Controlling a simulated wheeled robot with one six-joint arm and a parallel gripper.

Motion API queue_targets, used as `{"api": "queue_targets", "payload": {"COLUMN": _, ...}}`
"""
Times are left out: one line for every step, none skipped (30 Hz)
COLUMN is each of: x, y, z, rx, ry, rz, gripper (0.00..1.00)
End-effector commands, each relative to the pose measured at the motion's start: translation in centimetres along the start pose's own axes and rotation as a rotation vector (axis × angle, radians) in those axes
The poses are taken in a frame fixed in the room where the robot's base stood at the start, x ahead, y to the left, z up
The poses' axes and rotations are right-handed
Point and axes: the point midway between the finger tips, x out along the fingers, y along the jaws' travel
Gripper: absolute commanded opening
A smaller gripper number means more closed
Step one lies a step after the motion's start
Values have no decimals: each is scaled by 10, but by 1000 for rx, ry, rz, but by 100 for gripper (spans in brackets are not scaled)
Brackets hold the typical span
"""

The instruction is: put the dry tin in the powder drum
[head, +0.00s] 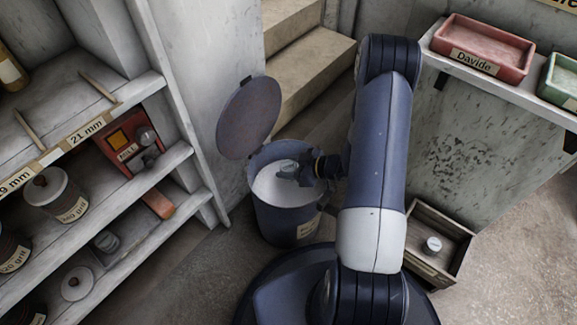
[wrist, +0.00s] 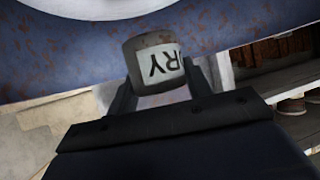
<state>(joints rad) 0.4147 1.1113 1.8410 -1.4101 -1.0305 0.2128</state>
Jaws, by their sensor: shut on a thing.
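The powder drum (head: 288,222) is a blue-grey bin on the floor, with its round lid (head: 250,117) swung up and open. White powder (head: 272,188) shows inside it. My gripper (head: 301,171) is over the drum's mouth, shut on a small grey tin (head: 288,168). In the wrist view, the tin (wrist: 152,62) sits between the fingers of my gripper (wrist: 163,92); its white label shows the letters "RY" turned over. A blue, rust-flecked surface lies behind it. I cannot tell whether the tin touches the powder.
Shelves on the left hold a red mill (head: 133,142) and lidded pots (head: 55,192). A wooden crate (head: 453,243) with a small tin (head: 432,245) stands on the floor at right. A red tray (head: 483,49) sits on a ledge. Steps (head: 309,65) rise behind the drum.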

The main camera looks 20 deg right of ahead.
Motion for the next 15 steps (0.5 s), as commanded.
{"api": "queue_targets", "payload": {"x": 1, "y": 0, "z": 2, "rx": 0, "ry": 0, "rz": 0, "gripper": 23}}
{"api": "queue_targets", "payload": {"x": 1, "y": 0, "z": 2, "rx": 0, "ry": 0, "rz": 0, "gripper": 23}}
{"api": "queue_targets", "payload": {"x": 2, "y": 0, "z": 3, "rx": 0, "ry": 0, "rz": 0, "gripper": 23}}
{"api": "queue_targets", "payload": {"x": 2, "y": 0, "z": 3, "rx": 0, "ry": 0, "rz": 0, "gripper": 23}}
{"api": "queue_targets", "payload": {"x": 2, "y": 0, "z": 4, "rx": 0, "ry": 0, "rz": 0, "gripper": 23}}
{"api": "queue_targets", "payload": {"x": 2, "y": 0, "z": 4, "rx": 0, "ry": 0, "rz": 0, "gripper": 23}}
{"api": "queue_targets", "payload": {"x": 3, "y": 0, "z": 5, "rx": 0, "ry": 0, "rz": 0, "gripper": 23}}
{"api": "queue_targets", "payload": {"x": 3, "y": 0, "z": 6, "rx": 0, "ry": 0, "rz": 0, "gripper": 23}}
{"api": "queue_targets", "payload": {"x": 4, "y": 0, "z": 6, "rx": 0, "ry": 0, "rz": 0, "gripper": 23}}
{"api": "queue_targets", "payload": {"x": 4, "y": 0, "z": 7, "rx": 0, "ry": 0, "rz": 0, "gripper": 23}}
{"api": "queue_targets", "payload": {"x": 4, "y": 0, "z": 7, "rx": 0, "ry": 0, "rz": 0, "gripper": 23}}
{"api": "queue_targets", "payload": {"x": 4, "y": 0, "z": 8, "rx": 0, "ry": 0, "rz": 0, "gripper": 23}}
{"api": "queue_targets", "payload": {"x": 5, "y": 0, "z": 9, "rx": 0, "ry": 0, "rz": 0, "gripper": 23}}
{"api": "queue_targets", "payload": {"x": 5, "y": 0, "z": 9, "rx": 0, "ry": 0, "rz": 0, "gripper": 23}}
{"api": "queue_targets", "payload": {"x": 6, "y": 0, "z": 10, "rx": 0, "ry": 0, "rz": 0, "gripper": 23}}
